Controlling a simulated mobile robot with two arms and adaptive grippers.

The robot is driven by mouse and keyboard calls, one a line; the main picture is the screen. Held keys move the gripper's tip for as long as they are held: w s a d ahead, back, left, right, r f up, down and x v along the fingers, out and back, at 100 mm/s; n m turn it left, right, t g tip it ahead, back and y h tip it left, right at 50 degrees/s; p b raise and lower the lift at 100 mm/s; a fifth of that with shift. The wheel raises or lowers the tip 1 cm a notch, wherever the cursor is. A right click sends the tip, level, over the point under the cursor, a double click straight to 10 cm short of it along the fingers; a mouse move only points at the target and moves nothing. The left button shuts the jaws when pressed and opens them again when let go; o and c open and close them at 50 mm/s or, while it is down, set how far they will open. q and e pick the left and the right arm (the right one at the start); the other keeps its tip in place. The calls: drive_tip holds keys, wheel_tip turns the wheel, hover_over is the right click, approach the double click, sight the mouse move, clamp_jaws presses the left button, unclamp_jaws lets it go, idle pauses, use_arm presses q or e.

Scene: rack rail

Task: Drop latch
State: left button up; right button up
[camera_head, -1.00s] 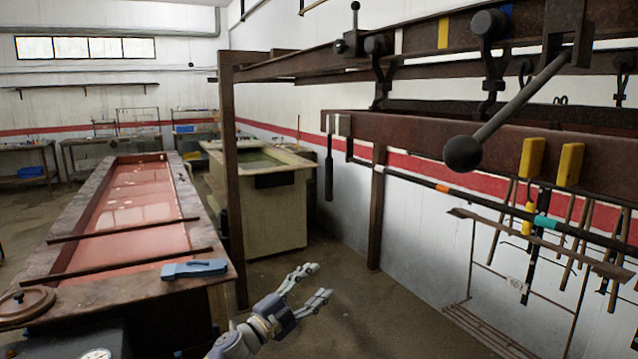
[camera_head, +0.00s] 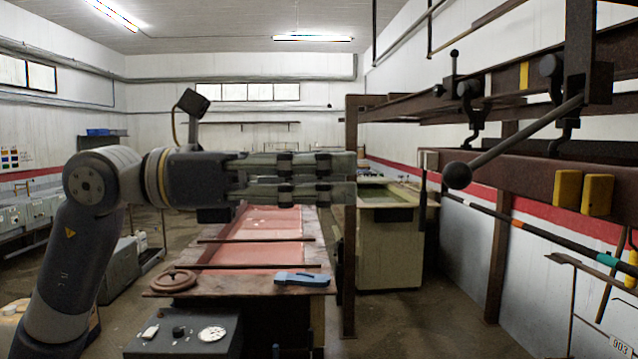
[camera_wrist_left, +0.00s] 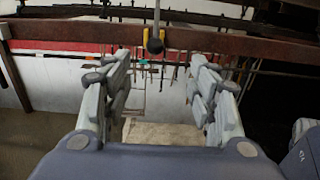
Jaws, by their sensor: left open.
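A grey lever with a black ball knob (camera_head: 457,175) slants down and left from a bracket on the rusty rack at the right; it looks like the latch. My left gripper (camera_head: 350,178) is open and empty, raised level in mid-air, its fingers pointing right toward the knob with a clear gap. In the left wrist view the ball knob (camera_wrist_left: 155,46) shows between and beyond the two spread fingers (camera_wrist_left: 160,62). Nothing is between the fingers. My right gripper is not in view.
The rusty rail (camera_head: 530,178) carries yellow blocks (camera_head: 582,192) and black hooks. A rack post (camera_head: 350,260) stands just beyond my fingertips in the picture. A bench with a red basin (camera_head: 262,238), a blue tool (camera_head: 302,279) and a handwheel (camera_head: 174,281) lies below.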

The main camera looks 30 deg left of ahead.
sight(443, 176)
use_arm(q)
drive_tip(key=p+x, duration=0.3)
drive_tip(key=x, duration=0.3)
drive_tip(key=p+x, duration=0.4)
drive_tip(key=x, duration=0.1)
drive_tip(key=shift+w+d+f, duration=0.1)
drive_tip(key=shift+w+d, duration=0.05)
drive_tip(key=shift+w, duration=0.4)
drive_tip(key=shift+p+x, duration=0.4)
drive_tip(key=shift+x, duration=0.4)
drive_tip(key=shift+w+f, duration=0.1)
drive_tip(key=shift+f, duration=0.05)
drive_tip(key=c, duration=1)
drive_tip(key=shift+o, duration=0.2)
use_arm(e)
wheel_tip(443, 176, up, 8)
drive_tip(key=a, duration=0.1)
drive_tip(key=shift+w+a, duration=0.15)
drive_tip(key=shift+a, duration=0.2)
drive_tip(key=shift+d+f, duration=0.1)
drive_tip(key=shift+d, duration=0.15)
